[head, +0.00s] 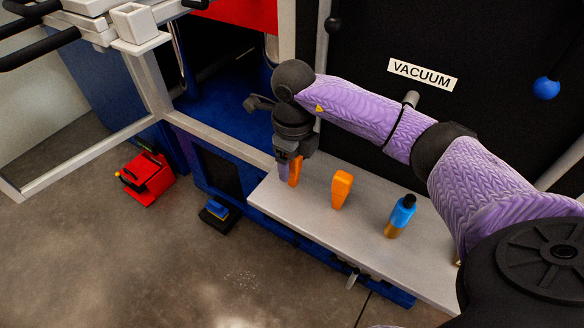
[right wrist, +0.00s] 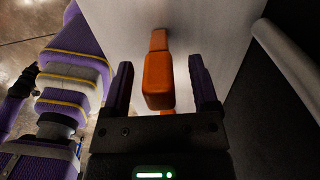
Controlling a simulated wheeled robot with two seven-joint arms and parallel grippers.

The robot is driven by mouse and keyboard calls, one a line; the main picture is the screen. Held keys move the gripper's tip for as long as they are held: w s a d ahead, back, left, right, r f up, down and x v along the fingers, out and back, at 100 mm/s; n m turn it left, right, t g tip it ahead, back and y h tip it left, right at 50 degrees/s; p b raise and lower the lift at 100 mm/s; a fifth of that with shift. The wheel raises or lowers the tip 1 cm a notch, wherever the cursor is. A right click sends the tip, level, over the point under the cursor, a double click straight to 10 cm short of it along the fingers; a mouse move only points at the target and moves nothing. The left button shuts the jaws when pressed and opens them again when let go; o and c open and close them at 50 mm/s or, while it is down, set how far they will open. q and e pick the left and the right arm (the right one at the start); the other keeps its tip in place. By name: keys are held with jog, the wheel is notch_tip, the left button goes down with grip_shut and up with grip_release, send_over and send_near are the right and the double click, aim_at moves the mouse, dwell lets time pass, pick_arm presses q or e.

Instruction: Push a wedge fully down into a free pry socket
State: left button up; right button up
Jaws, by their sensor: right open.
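One orange wedge (head: 295,170) stands at the left part of the grey shelf, beside my right gripper (head: 288,168). In the right wrist view, my right gripper (right wrist: 162,78) is open, and an orange wedge (right wrist: 160,78) shows between its two dark fingers. Gaps show on both sides of it. A further orange piece (right wrist: 159,40) shows just beyond; I cannot tell whether it is the same wedge or another. A second orange wedge (head: 342,188) stands upright on the shelf to the right. I cannot make out a pry socket for certain. My left gripper is not in view.
The grey shelf (head: 325,225) also holds a blue-and-amber bottle (head: 400,215) on the right. A black panel with a VACUUM label (head: 423,74) rises behind. A red box (head: 147,179) and a small blue-and-black object (head: 218,212) are on the floor at left.

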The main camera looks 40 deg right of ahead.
jog(key=shift+r, duration=0.1)
grip_shut()
